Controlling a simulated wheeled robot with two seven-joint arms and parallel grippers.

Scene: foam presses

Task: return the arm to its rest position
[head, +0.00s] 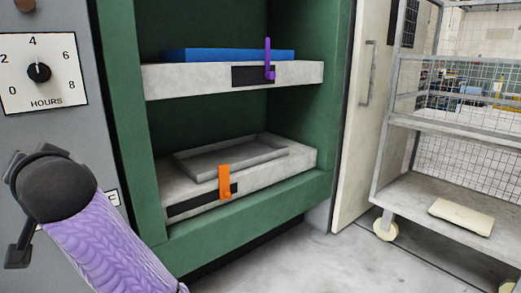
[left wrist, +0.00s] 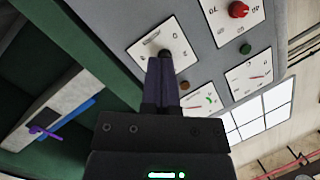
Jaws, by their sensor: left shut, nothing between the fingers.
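My left arm, in a purple sleeve (head: 105,245), comes in at the lower left of the head view and ends in a black wrist. The fingers are hidden there. In the left wrist view my left gripper (left wrist: 161,62) is shut and empty, its two dark fingers together. Their tips overlap the dark knob of a white dial in the picture. I cannot tell whether they touch it. The head view shows the HOURS dial (head: 66,80) above the wrist, its knob (head: 38,72) marked toward 4. My right gripper is in neither view.
A green press (head: 120,90) stands open, with a blue slab (head: 225,55) and purple clip on the upper shelf. A grey tray (head: 235,158) and orange clip (head: 224,180) are on the lower one. A wire cart (head: 410,190) stands right. Floor before the press is clear.

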